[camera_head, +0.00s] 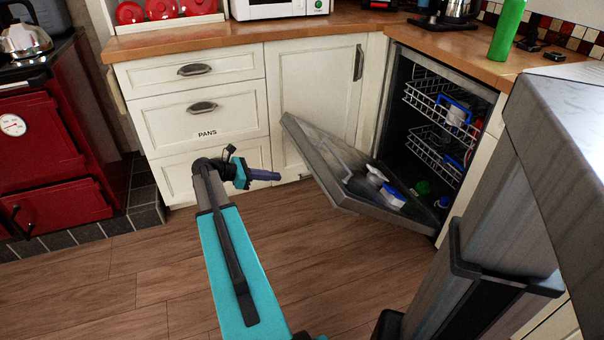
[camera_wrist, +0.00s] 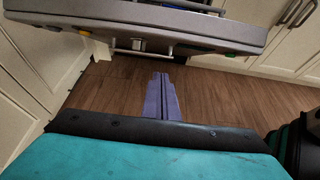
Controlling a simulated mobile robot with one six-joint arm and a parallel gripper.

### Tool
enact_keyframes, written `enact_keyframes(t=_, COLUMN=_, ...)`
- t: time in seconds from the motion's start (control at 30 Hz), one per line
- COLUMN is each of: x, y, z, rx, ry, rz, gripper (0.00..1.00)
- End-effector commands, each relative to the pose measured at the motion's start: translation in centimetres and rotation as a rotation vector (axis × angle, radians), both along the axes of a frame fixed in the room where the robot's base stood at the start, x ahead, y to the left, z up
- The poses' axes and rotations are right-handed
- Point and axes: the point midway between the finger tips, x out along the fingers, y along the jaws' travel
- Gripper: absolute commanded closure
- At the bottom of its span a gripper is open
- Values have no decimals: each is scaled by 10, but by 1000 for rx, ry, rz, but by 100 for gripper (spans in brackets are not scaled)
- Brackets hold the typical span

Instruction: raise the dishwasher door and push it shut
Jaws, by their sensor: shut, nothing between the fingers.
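The dishwasher (camera_head: 393,132) stands open under the counter at the right in the head view. Its grey door (camera_head: 330,172) is lowered and slopes outward, with its free end towards the middle of the floor. A few items, one blue and white, lie on the door's inner side. The door's edge also spans the top of the wrist view (camera_wrist: 150,28). My gripper (camera_head: 278,175) is shut and empty, left of the door's free end in the head view. In the wrist view, its purple fingers (camera_wrist: 160,78) are together and point towards the door, apparently short of it.
White racks (camera_head: 432,105) holding a few dishes sit inside the dishwasher. White cabinets and drawers (camera_head: 205,108) stand behind my gripper, and a red stove (camera_head: 45,140) is at the left. The wooden floor (camera_head: 165,270) is clear.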

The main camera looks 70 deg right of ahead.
Motion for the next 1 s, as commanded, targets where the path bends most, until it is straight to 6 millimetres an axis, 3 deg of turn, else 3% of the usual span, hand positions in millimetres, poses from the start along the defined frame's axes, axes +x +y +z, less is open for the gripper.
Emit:
enact_keyframes(t=0.43, x=-11, y=-9, z=-8, rx=1, ry=-2, rz=-1, gripper=100)
enact_keyframes(t=1.0, x=-66, y=-54, z=-41, rx=1, ry=-3, rz=-3, gripper=100)
